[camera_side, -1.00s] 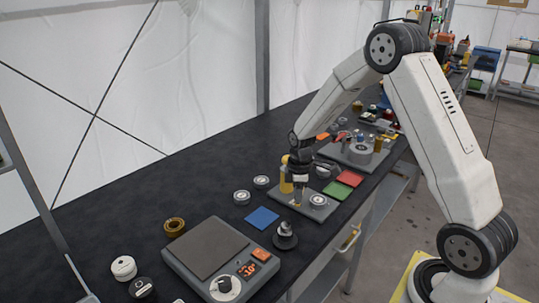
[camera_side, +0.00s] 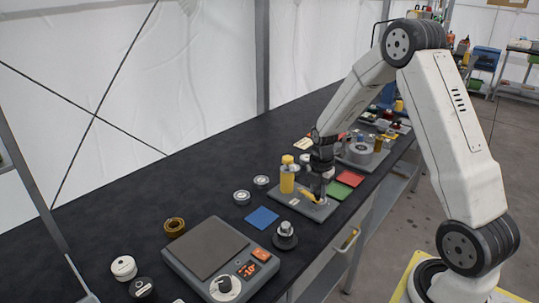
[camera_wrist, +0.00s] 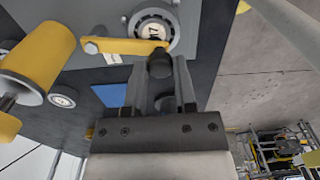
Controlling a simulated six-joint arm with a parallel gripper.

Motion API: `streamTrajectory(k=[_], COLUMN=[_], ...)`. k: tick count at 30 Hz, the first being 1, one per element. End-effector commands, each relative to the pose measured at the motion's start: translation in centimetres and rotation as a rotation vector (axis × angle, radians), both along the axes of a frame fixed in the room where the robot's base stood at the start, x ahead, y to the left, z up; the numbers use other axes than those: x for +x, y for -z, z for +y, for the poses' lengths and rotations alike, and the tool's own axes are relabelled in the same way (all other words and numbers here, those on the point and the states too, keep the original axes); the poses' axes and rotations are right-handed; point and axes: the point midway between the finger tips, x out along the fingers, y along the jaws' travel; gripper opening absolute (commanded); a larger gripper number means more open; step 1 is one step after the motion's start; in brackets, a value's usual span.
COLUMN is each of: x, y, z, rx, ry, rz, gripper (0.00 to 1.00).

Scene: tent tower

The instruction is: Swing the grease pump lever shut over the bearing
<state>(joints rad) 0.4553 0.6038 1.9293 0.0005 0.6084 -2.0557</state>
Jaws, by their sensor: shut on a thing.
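The yellow grease pump (camera_side: 287,178) stands upright on a grey plate (camera_side: 318,214); it also shows at the left of the wrist view (camera_wrist: 40,60). Its yellow lever (camera_wrist: 122,46) extends toward the bearing (camera_wrist: 155,24). The lever's free end overlaps the near edge of the bearing's ring, and much of the ring is uncovered. My gripper (camera_wrist: 160,76) is shut on the lever's dark knob (camera_wrist: 160,64). In the side view my gripper (camera_side: 321,196) is low over the plate at the lever's end (camera_side: 309,196) and hides most of the bearing.
A blue pad (camera_side: 262,218), a dark knobbed part (camera_side: 285,236) and a scale (camera_side: 215,262) lie nearer the camera. Green (camera_side: 338,190) and red (camera_side: 350,178) pads and a round grey fixture (camera_side: 361,152) are beyond.

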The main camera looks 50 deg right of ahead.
Motion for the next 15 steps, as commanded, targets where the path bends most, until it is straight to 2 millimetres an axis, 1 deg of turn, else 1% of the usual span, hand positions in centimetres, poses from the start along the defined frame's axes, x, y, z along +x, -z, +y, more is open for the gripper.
streamTrajectory(k=[7, 15], x=[-0.1, -0.1], y=[-0.1, -0.1], z=[-1.1, -1.5], rx=[-0.001, -0.001], ry=[-0.145, -0.208], rz=[-0.001, -0.001], gripper=[0.00, 0.00])
